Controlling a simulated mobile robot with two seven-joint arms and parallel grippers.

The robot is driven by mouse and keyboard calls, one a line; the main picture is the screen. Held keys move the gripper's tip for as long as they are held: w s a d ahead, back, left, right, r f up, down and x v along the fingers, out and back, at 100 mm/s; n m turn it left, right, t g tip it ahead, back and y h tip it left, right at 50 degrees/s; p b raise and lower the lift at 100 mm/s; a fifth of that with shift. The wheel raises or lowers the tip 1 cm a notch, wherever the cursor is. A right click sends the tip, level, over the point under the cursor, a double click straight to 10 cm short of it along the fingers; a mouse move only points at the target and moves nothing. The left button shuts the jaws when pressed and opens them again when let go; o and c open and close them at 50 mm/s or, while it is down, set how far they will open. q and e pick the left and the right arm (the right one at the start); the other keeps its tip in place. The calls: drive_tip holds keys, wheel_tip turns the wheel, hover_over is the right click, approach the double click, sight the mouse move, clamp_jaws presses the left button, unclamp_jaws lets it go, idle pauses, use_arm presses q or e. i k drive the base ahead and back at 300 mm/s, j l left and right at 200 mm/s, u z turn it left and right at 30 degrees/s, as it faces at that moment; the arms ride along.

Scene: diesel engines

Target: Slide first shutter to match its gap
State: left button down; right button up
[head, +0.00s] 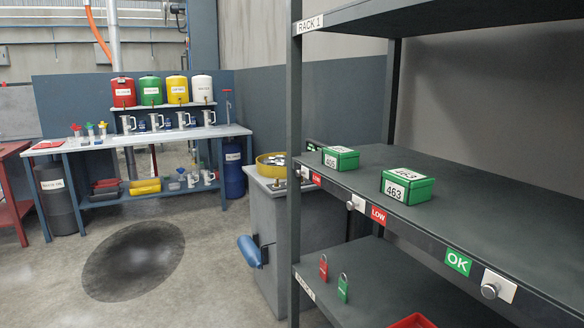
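Along the front edge of the rack's middle shelf (345,180) sit several white sliding shutters with round knobs. One white shutter (498,285) is at the near right end, with a green OK label (458,262) to its left. Another shutter (357,203) is further left, with a red LOW label (378,215) to its right. A third shutter (305,173) is at the far end, beside another red LOW label (316,179). I cannot tell which is the first. Green boxes, one marked 463 (408,187) and one behind it (341,157), stand on the shelf. Neither gripper is in view.
The lower shelf holds a red padlock (323,268) and a green padlock (343,289). A grey cabinet (275,225) with a yellow-rimmed basin stands left of the rack. A workbench (150,137) is at the back. The floor at left is open, with a dark round patch (133,261).

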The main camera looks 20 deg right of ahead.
sight(304, 173)
drive_tip(key=i+j+z, duration=0.1)
drive_tip(key=i+z, duration=0.3)
drive_tip(key=i+j+z, duration=0.2)
drive_tip(key=z, duration=0.2)
drive_tip(key=i+j+z, duration=0.95)
drive_tip(key=j+z, duration=0.25)
drive_tip(key=j, duration=0.15)
drive_tip(key=i+j+z, duration=0.2)
drive_tip(key=k+j, duration=0.1)
